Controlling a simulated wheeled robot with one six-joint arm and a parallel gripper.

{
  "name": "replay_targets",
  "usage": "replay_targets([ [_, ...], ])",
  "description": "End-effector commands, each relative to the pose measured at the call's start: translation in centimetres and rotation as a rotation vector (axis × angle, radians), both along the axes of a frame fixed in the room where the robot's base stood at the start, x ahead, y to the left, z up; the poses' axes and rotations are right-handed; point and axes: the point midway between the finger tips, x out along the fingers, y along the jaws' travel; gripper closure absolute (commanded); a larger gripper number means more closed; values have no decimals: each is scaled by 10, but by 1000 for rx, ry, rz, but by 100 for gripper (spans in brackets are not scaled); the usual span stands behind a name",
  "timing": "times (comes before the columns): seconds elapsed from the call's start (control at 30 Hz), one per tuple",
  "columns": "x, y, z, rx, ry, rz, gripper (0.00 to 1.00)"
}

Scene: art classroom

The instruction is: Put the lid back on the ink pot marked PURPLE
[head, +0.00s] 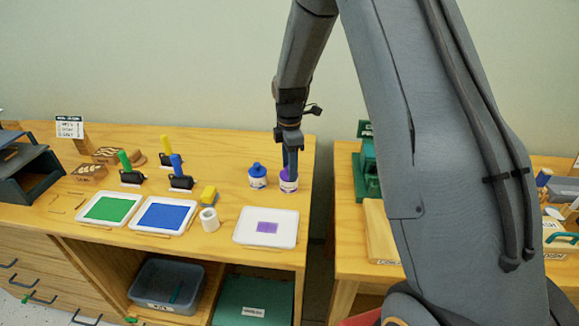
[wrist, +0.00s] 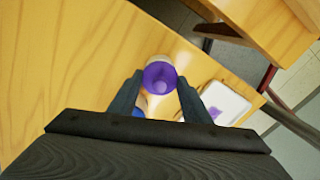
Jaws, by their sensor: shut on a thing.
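The white ink pot with purple (head: 288,187) stands near the right end of the wooden counter, and its label is too small to read. A purple lid (wrist: 160,77) with a knob sits between my fingertips in the wrist view. My gripper (head: 289,168) points down over this pot and is shut on the lid. The lid is at the pot's mouth, lined up with it. I cannot tell whether it rests on the rim or is slightly above. My gripper's fingers (wrist: 160,82) stand on either side of the lid.
A blue-lidded ink pot (head: 257,178) stands close on the left. A white tray with a purple patch (head: 279,240) lies in front. A gap separates the right table (head: 346,270).

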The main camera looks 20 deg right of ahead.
Motion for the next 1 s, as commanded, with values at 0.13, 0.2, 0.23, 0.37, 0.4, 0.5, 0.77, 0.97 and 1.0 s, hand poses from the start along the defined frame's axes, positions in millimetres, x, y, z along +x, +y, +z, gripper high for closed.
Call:
replay_targets([
  [0.13,0,0,0,0,0,0,77],
  [0.2,0,0,0,0,0,0,77],
  [0.23,0,0,0,0,0,0,77],
  [0.37,0,0,0,0,0,0,77],
  [0.4,0,0,0,0,0,0,77],
  [0.5,0,0,0,0,0,0,50],
  [0.77,0,0,0,0,0,0,34],
  [0.97,0,0,0,0,0,0,16],
  [1.0,0,0,0,0,0,0,16],
])
